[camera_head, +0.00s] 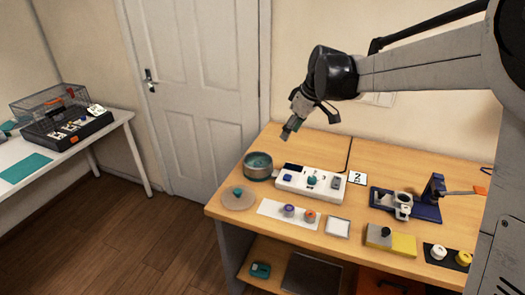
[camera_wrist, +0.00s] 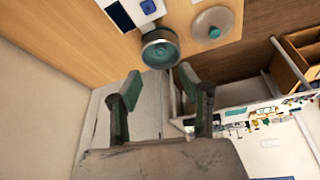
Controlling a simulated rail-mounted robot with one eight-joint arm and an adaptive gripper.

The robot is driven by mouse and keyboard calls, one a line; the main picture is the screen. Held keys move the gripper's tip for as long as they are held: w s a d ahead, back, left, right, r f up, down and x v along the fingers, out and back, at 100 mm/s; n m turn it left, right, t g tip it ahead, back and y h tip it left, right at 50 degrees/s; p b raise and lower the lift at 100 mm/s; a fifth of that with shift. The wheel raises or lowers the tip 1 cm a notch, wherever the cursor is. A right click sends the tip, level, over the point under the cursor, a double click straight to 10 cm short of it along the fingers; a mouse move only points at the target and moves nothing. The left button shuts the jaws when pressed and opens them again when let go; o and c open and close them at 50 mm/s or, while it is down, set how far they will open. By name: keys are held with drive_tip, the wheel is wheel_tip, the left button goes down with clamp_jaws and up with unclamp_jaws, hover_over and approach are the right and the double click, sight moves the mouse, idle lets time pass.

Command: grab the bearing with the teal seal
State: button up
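My gripper (camera_head: 290,130) hangs in the air above the back left of the workbench. In the wrist view its two fingers (camera_wrist: 161,82) are spread, with nothing between them. Two small round parts, one purple-topped (camera_head: 289,210) and one orange-topped (camera_head: 310,215), stand on a white strip (camera_head: 270,209) in front.
A round metal pot (camera_head: 258,173) with a teal inside stands left of the white block, below my gripper. A round lid (camera_head: 238,201) with a teal knob lies before it. A blue fixture (camera_head: 425,210) and yellow block (camera_head: 402,244) stand right.

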drive_tip(key=w+a+f+n+g, duration=0.1)
drive_tip(key=w+a+f+n, duration=0.2)
drive_tip(key=w+a+f, duration=0.35)
hover_over(258, 163)
drive_tip(key=d, duration=0.2)
drive_tip(key=shift+y, duration=0.4)
drive_tip(key=f, duration=0.5)
drive_tip(key=f+p, duration=0.1)
drive_tip(key=f, duration=0.2)
drive_tip(key=shift+s+f, duration=0.2)
drive_tip(key=shift+s, duration=0.15)
drive_tip(key=shift+p+x, duration=0.35)
drive_tip(key=shift+x, duration=2.35)
drive_tip(key=shift+s+d, duration=0.1)
drive_tip(key=shift+d, duration=0.05)
clamp_jaws()
